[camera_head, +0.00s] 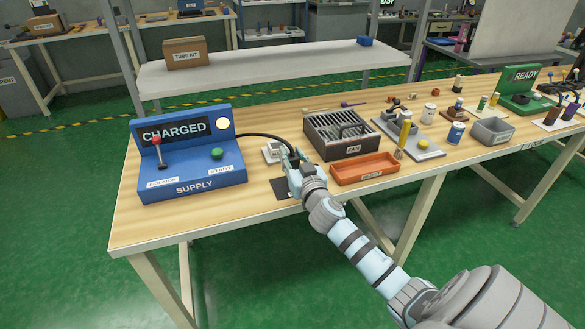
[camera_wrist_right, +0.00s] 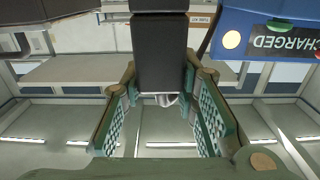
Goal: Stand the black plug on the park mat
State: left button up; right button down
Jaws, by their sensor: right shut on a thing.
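My right gripper (camera_head: 293,162) is over the front part of the bench, shut on the black plug. In the right wrist view the plug (camera_wrist_right: 160,55) is a dark block between the two green-padded fingers (camera_wrist_right: 160,105). In the head view the gripper mostly hides the plug. A black cable (camera_head: 262,137) runs from the blue supply box (camera_head: 190,180) towards it. A dark mat (camera_head: 281,189), which looks like the park mat, lies at the bench's front edge, partly hidden by my gripper; its label is not readable. My left gripper is not in view.
A slotted box marked FAN (camera_head: 343,150) and an orange tray (camera_head: 365,179) stand to the right. The supply box is on the left, its display reading CHARGED. Bare wood lies between it and the mat.

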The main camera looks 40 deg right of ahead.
jog(key=shift+f, duration=0.85)
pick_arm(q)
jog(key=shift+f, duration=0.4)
pick_arm(e)
jog(key=shift+r, duration=0.1)
jog(key=c, duration=1.2)
grip_release()
jog(key=shift+c, duration=0.2)
